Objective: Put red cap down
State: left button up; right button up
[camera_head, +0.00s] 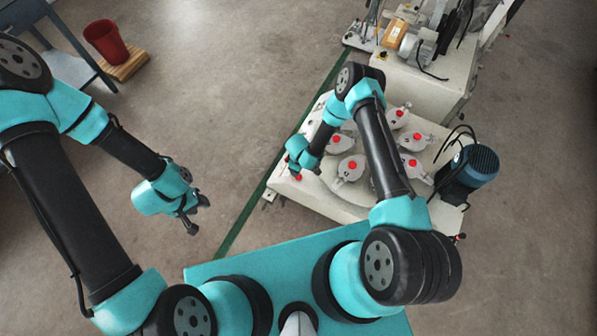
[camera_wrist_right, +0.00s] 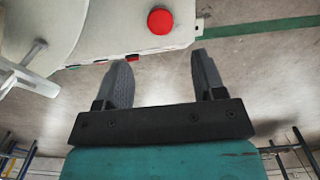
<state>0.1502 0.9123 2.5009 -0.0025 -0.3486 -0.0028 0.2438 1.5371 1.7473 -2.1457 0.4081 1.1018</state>
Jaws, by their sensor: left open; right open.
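A round red cap (camera_wrist_right: 160,20) rests on the pale machine top (camera_wrist_right: 110,22), close to its edge, in the right wrist view. A small red spot, likely this cap (camera_head: 298,177), shows beside my right gripper in the head view. My right gripper (camera_wrist_right: 162,62) is open, with nothing between its fingers; the cap lies just beyond the fingertips, apart from them. In the head view my right gripper (camera_head: 293,166) is over the machine's left corner, its fingers hard to make out. My left gripper (camera_head: 198,217) is open and empty above the bare floor.
A red bucket (camera_head: 105,41) stands on a wooden board (camera_head: 126,66) at the upper left. Floor around my left gripper is clear.

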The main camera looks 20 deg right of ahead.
jog(key=shift+r, duration=1.5)
jog(key=s+d+r+m+y, duration=0.1)
jog(key=s+d+r+m, duration=0.1)
jog(key=s+r, duration=0.3)
jog(key=s+d+r+m+y, duration=0.1)
jog(key=s+d+r+m, duration=0.2)
jog(key=r, duration=0.8)
jog(key=s+d+r+m+y, duration=0.1)
jog(key=s+d+r+m, duration=0.1)
jog(key=s+r+m, duration=0.4)
jog(key=s+r, duration=0.2)
jog(key=s, duration=0.1)
jog(key=shift+s+d+r+t+y, duration=0.15)
jog(key=shift+s+r+t+y, duration=0.1)
jog(key=shift+t+y, duration=0.15)
